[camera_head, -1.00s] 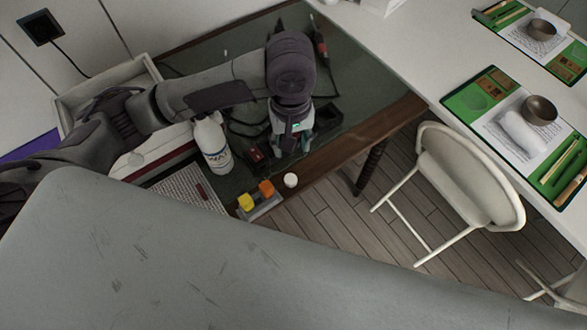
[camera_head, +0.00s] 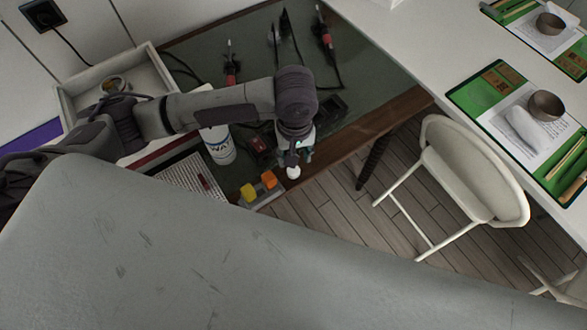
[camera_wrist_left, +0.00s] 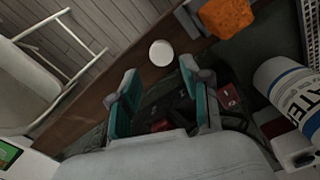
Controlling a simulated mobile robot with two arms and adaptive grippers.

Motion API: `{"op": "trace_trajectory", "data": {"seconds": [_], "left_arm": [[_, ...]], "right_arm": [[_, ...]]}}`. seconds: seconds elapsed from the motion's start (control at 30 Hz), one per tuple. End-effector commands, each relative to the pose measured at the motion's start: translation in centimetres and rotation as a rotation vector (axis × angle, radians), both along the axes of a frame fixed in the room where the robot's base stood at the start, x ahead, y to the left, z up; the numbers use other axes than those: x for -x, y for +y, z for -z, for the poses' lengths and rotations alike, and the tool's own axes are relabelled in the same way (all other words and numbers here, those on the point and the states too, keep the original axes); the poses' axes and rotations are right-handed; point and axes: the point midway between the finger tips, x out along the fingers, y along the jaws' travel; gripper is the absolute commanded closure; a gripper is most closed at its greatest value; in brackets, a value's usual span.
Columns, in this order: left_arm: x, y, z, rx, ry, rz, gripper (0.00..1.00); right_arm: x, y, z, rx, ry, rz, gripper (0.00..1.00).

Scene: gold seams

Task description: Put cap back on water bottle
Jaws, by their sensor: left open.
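The white water bottle (camera_head: 219,144) stands on the dark desk, its upper part hidden behind my left arm in the head view. Its labelled side also shows at the right of the left wrist view (camera_wrist_left: 292,88). The round white cap (camera_head: 293,172) lies by the desk's wooden front edge. In the left wrist view the cap (camera_wrist_left: 161,53) is just beyond the fingertips, apart from them. My left gripper (camera_head: 297,157) is open and empty, over the desk right beside the cap; its teal fingers show in the wrist view (camera_wrist_left: 158,77). My right gripper is not in view.
A holder with yellow and orange blocks (camera_head: 260,190) stands left of the cap at the desk edge. Soldering tools and cables (camera_head: 231,65) lie behind. A white tray (camera_head: 70,103) is at the left, and a white chair (camera_head: 455,170) stands right of the desk.

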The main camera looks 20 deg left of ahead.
Motion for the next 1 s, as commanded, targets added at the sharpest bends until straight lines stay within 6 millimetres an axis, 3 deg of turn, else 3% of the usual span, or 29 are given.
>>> {"op": "trace_trajectory", "data": {"seconds": [0.17, 0.5, 0.87, 1.0], "left_arm": [[0.2, 0.0, 0.7, -0.001, 0.002, 0.000, 0.52], [0.7, 0.1, 5.0, -0.001, 0.000, 0.000, 0.52], [0.7, 0.0, 5.2, 0.000, -0.001, 0.001, 0.52], [0.7, 0.0, 5.2, 0.000, -0.001, 0.001, 0.74]], "right_arm": [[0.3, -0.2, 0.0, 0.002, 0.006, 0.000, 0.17], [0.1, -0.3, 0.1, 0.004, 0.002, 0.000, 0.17], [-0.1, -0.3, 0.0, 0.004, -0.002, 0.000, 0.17], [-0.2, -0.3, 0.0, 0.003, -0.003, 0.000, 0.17]]}}
